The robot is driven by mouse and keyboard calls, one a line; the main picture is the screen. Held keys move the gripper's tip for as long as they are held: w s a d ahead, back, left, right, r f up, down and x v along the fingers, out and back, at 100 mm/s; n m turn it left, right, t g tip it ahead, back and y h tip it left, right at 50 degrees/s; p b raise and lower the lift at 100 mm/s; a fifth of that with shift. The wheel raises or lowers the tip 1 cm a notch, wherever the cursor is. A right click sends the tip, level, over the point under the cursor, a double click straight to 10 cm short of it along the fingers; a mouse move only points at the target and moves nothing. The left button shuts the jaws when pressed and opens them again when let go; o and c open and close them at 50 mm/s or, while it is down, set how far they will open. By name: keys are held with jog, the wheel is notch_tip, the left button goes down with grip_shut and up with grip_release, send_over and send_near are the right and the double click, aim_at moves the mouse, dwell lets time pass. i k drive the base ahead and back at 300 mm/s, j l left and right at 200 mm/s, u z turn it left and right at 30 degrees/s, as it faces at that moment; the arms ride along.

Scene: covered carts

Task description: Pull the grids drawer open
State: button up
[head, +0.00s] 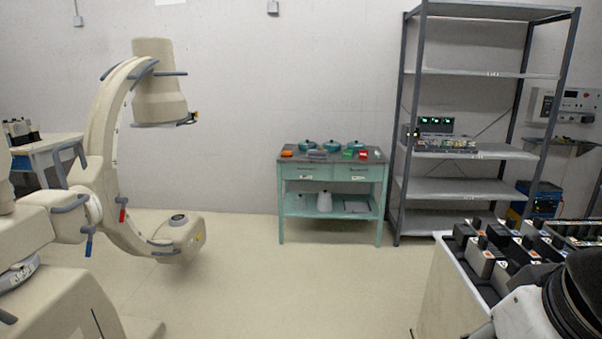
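A teal cart (283,205) stands against the far wall, left of the grey shelving. It has two drawers side by side under its top, a left drawer (296,171) and a right drawer (372,173). Both fronts look flush with the cart, so both appear closed. Each front carries a small pale label, too small to read, so I cannot tell which one is the grids drawer. My gripper is not in this view; only a white and black part of my arm shows at the bottom right, far from the cart.
A beige C-arm machine (100,130) fills the left. The floor (300,285) before the cart is clear.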

aim_at(292, 171)
jog(key=i+j+u, duration=0.1)
jog(key=i+u, duration=0.4)
jog(key=u, duration=0.15)
jog(key=i, duration=4.1)
jog(key=i+z, duration=0.25)
jog(key=z, duration=0.15)
jog(key=i+j+z, duration=0.1)
jog(key=i+z, duration=0.25)
jog(key=i+j+z, duration=0.1)
jog(key=z, duration=0.5)
